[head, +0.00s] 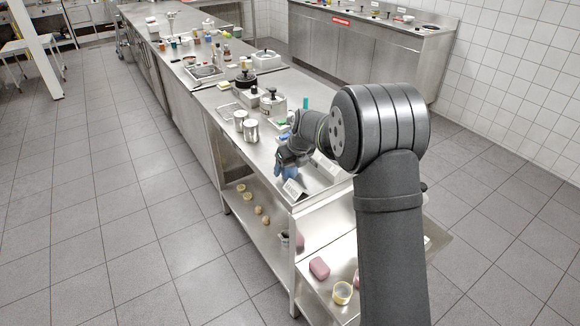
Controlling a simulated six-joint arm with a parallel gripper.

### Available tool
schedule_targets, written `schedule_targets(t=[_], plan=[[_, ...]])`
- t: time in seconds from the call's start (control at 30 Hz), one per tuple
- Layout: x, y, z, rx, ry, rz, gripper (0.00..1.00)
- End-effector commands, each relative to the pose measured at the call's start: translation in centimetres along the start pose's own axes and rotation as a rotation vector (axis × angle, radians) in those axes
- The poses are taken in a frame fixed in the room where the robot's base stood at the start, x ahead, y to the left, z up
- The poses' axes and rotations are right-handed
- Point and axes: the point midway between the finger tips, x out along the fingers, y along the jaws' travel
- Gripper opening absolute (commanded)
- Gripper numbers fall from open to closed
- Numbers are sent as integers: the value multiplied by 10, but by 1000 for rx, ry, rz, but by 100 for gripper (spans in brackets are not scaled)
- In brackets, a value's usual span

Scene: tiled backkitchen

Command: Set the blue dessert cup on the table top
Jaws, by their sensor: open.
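A small blue object (290,171), which looks like the blue dessert cup, is at the near end of the steel table top (262,167), right by my gripper (284,162). My gripper is open and low over the table, pointing down to the left. The arm and gripper hide part of the blue object, so I cannot tell whether they touch or whether it rests on the table.
Two metal canisters (250,130) and a lidded pot (272,101) stand farther back. A lower shelf (247,212) holds several small cups. A pink block (319,268) and a yellow cup (342,293) are at the lower front.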

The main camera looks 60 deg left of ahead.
Motion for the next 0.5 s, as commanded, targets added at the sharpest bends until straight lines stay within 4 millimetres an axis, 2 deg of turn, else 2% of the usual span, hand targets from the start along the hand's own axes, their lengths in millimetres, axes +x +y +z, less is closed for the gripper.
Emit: schedule_targets(t=[0.17, 0.5], plan=[[-27, 0, 1, 0, -4, -2, 72], [-97, 0, 1, 0, -4, -2, 72]])
